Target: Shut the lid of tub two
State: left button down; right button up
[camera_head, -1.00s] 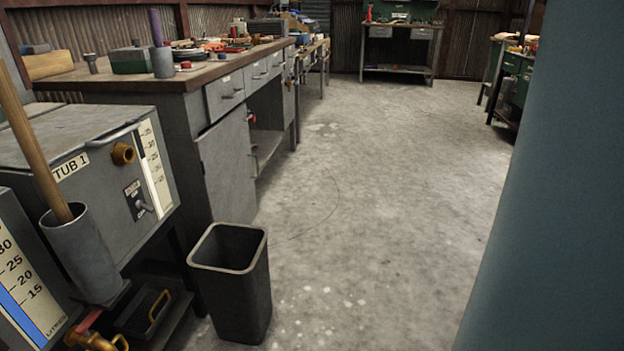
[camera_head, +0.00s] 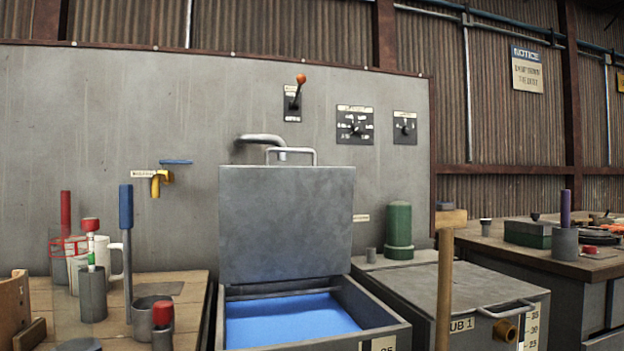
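An open grey tub (camera_head: 388,337) stands at the bottom centre, with blue liquid (camera_head: 285,318) inside. Its lid (camera_head: 287,222) is raised upright at the back, with a bar handle (camera_head: 291,150) along its top edge. No number shows on this tub, only part of a scale at the bottom edge. To its right is a tub (camera_head: 455,290) with its lid down and a label of which "UB 1" can be read. Neither of my grippers is in view.
A wooden handle (camera_head: 444,290) rises in front of the closed tub. Left is a bench (camera_head: 187,310) with mugs, cylinders and tools. Behind is a grey panel (camera_head: 120,150) with an orange-knobbed lever (camera_head: 299,90), dials and a yellow tap (camera_head: 158,182).

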aim_at(276, 224)
jog(key=j+z, duration=0.5)
jog(key=k+j+z, duration=0.15)
jog(key=j+z, duration=0.3)
